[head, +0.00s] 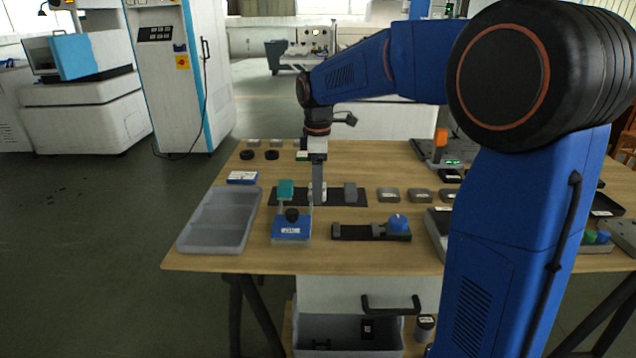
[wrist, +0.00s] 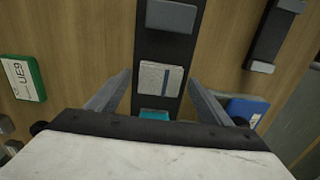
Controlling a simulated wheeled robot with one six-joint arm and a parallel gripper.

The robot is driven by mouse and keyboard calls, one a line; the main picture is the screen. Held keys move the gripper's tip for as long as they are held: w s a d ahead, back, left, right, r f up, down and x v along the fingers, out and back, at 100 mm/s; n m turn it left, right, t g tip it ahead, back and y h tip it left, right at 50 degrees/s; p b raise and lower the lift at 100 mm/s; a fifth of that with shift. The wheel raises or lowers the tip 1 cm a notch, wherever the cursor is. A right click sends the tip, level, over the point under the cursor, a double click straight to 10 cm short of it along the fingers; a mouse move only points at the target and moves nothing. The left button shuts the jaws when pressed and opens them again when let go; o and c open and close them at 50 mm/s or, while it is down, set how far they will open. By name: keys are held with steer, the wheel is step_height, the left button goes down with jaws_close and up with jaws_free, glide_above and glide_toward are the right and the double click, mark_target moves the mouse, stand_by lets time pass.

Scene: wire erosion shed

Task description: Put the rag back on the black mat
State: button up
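The rag (wrist: 161,78) is a small pale grey folded square with a blue stripe. In the wrist view it appears to lie flat on the black mat (wrist: 150,50), a long dark strip. My gripper (wrist: 160,76) is open above the mat, with one finger on each side of the rag and a visible gap on both sides. In the head view my gripper (head: 317,200) points straight down over the black mat (head: 335,196) and largely hides the rag. A grey block (head: 350,192) and a teal piece (head: 286,188) stand on either side of my gripper.
A grey tray (head: 186,240) sits at the table's left. A blue box with a black knob (head: 291,229) and a black holder with a blue knob (head: 360,232) stand in front of the mat. A green-labelled box (wrist: 22,79) lies behind. Several grey blocks stand right.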

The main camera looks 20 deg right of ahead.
step_height(320, 180, up, 12)
steer(key=shift+r, duration=0.15)
stand_by(0.7)
